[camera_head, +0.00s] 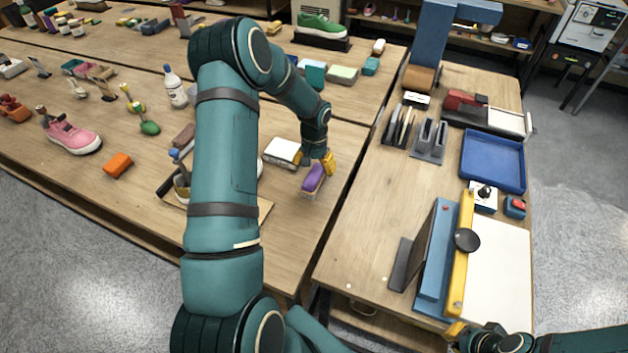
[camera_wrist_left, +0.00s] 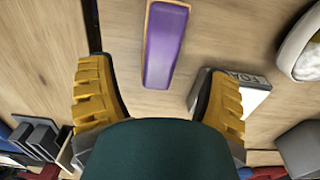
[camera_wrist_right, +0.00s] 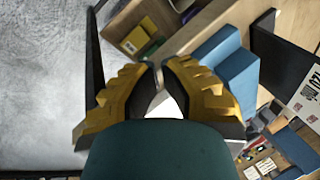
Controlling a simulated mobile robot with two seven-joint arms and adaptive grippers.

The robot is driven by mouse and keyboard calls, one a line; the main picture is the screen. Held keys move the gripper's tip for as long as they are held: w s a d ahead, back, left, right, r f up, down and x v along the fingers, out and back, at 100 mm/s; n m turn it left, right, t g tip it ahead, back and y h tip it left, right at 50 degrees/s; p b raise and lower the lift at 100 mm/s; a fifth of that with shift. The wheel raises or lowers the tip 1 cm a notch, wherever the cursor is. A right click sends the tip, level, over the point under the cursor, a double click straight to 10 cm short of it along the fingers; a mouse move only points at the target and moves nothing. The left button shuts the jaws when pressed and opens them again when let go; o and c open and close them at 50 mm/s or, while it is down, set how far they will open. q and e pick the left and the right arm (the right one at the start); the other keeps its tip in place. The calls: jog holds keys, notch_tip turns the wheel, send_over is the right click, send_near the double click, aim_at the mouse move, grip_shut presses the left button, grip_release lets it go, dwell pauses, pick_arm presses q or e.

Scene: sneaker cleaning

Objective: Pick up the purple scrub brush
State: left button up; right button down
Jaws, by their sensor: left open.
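The purple scrub brush (camera_head: 314,177) lies on the wooden table near its right edge, purple back up with pale bristles below. My left gripper (camera_head: 318,162) is just above its far end in the head view. In the left wrist view the brush (camera_wrist_left: 163,45) lies ahead of the open yellow fingers (camera_wrist_left: 156,90), roughly centred between them and not held. My right gripper (camera_head: 455,331) is at the lower right, by the side bench. In the right wrist view its fingertips (camera_wrist_right: 158,68) nearly meet, with no object visible between them.
A white block (camera_head: 282,151) lies left of the brush, close to the left fingers. A pink sneaker (camera_head: 72,134) and orange block (camera_head: 118,165) are further left. The side bench holds a blue tray (camera_head: 492,161) and a yellow-edged stand (camera_head: 460,255). Bare table lies in front of the brush.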

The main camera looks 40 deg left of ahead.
aim_at(314, 175)
pick_arm(q)
jog(key=shift+w+a+f, duration=0.1)
jog(key=shift+a+f, duration=0.05)
jog(key=shift+f, duration=2.5)
grip_shut()
jog(key=shift+r, duration=0.15)
notch_tip(314, 175, up, 10)
jog(key=shift+f, duration=0.1)
jog(key=c, duration=0.8)
grip_release()
jog(key=c, duration=0.4)
